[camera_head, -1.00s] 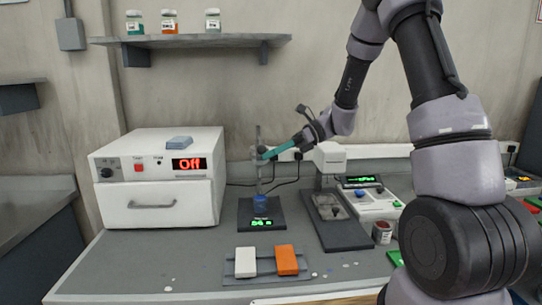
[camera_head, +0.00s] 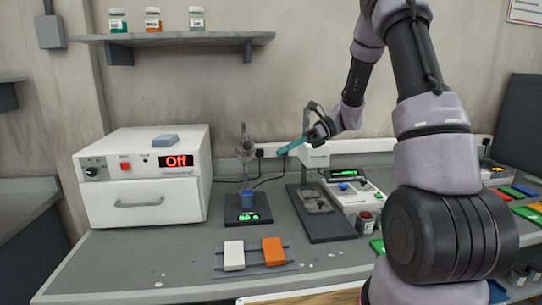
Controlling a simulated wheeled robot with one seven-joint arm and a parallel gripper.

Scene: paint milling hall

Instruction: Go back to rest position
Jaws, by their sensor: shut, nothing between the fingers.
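My gripper (camera_head: 281,151) is in the air above the bench, at the end of my arm, which reaches in from the right. Its teal fingers point left and slightly down, and they are shut with nothing between them. The fingertips are to the right of the upright stirrer stand (camera_head: 244,143), with a visible gap in the picture.
A white oven (camera_head: 143,178) reading "Off" stands at left. White and orange blocks lie on a grey rack (camera_head: 254,270) in front. A white instrument (camera_head: 355,196) and a small can (camera_head: 366,222) are at right. A shelf (camera_head: 178,37) with jars hangs above left.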

